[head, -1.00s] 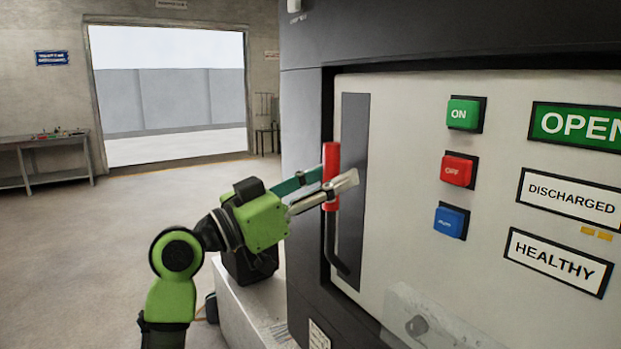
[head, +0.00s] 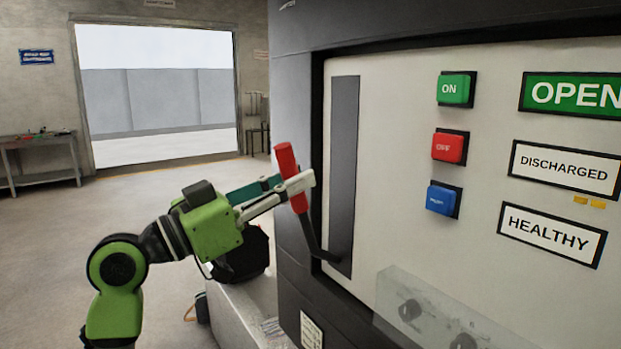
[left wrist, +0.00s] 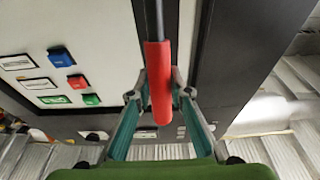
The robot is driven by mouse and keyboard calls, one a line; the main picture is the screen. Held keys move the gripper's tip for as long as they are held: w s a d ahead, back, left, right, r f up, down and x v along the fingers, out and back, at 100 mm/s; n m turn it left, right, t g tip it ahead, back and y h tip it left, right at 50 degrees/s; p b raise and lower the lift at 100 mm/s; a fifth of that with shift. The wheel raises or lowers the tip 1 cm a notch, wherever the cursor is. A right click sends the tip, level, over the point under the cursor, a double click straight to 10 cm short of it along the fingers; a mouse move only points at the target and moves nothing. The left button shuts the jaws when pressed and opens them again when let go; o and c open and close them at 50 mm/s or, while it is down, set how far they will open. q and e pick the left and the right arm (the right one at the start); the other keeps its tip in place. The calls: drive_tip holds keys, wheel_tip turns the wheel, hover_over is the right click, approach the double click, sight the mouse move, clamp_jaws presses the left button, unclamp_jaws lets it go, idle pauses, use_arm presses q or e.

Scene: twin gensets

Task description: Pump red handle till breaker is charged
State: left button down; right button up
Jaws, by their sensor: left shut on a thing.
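The red handle (head: 291,176) sits on a dark lever that comes out of the grey slot (head: 342,180) in the breaker panel. The lever leans out from the panel, toward the left of the head view. My left gripper (head: 304,182) is shut on the red handle. In the left wrist view the red handle (left wrist: 159,85) stands between the two fingers. The panel labels read OPEN (head: 572,94), DISCHARGED (head: 563,172) and HEALTHY (head: 551,235). My right gripper is not in view.
The green ON button (head: 455,89), red OFF button (head: 449,147) and blue button (head: 443,199) are right of the slot. A clear cover (head: 440,310) is below them. A workbench (head: 40,150) stands far left by a wide doorway. The floor at left is clear.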

use_arm(q)
drive_tip(key=s+a+f+b, duration=0.4)
drive_tip(key=a+f+b, duration=0.2)
drive_tip(key=f+b, duration=0.2)
drive_tip(key=shift+s+a+b, duration=0.25)
drive_tip(key=shift+s+b, duration=0.1)
